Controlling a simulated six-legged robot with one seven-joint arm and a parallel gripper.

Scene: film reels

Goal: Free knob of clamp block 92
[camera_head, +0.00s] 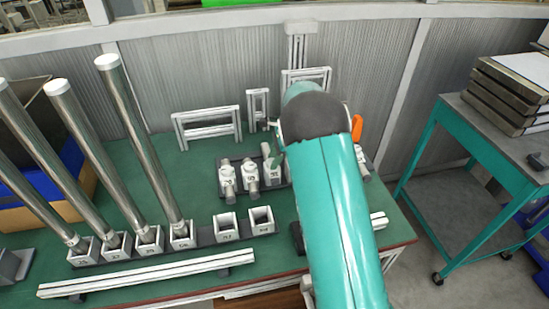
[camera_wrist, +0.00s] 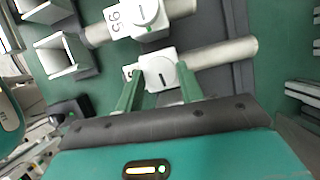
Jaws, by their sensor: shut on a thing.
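In the wrist view, a white clamp block with a round slotted knob (camera_wrist: 160,72) stands at the centre, with a silver cylinder (camera_wrist: 225,53) running out to its right. My gripper (camera_wrist: 158,83) has one green finger on each side of the knob and is shut on it. The block's number is mostly hidden, so I cannot confirm it is 92. A second numbered block (camera_wrist: 125,18) with a similar knob sits just above. In the head view, my teal arm covers most of my gripper and part of the row of clamp blocks (camera_head: 227,178).
Tall silver tubes (camera_head: 140,140) stand in square sockets on the green table (camera_head: 150,185) at left. Two empty square sockets (camera_head: 261,219) sit in front of the clamp row. A white rail (camera_head: 145,273) lies along the front. A teal cart (camera_head: 470,230) stands at right.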

